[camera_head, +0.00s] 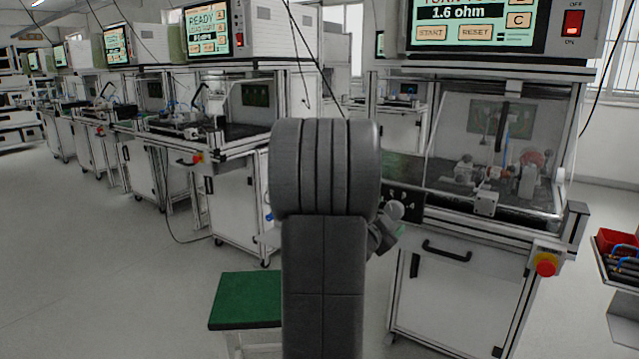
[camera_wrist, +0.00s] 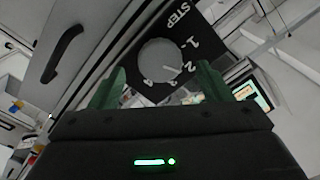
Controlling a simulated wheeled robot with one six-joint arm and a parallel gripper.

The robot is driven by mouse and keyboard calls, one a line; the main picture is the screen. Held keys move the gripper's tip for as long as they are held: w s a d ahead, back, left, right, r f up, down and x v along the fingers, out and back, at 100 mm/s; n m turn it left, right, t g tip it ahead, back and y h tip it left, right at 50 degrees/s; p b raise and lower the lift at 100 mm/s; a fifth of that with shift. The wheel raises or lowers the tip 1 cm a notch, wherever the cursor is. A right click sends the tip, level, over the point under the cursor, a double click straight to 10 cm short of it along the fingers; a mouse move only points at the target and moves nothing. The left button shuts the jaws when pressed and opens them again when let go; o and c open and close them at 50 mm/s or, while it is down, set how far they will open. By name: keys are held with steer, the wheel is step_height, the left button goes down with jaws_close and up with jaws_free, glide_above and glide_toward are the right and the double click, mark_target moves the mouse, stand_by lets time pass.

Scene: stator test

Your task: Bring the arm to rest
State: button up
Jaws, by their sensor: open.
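My gripper (camera_wrist: 162,68) shows in the wrist view with its two green fingers apart and nothing held between them. A round grey knob (camera_wrist: 160,60) on a black panel marked STEP with numbers appears between the fingers, beyond their tips. I cannot tell the exact gap, but no contact shows. In the head view my dark arm rises through the middle, and its end (camera_head: 385,238) is partly hidden behind it, close to the front of the right-hand test station (camera_head: 455,275). The knob (camera_head: 395,210) shows there just above my gripper.
The station has a black handle (camera_head: 447,250), a red stop button (camera_head: 545,264) and a screen (camera_head: 470,12) reading 1.6 ohm. A green-topped stool (camera_head: 246,300) stands left of my arm. A red bin (camera_head: 617,241) is at far right. Floor at left is clear.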

steer(key=shift+x, duration=1.1)
steer(key=shift+s, duration=0.1)
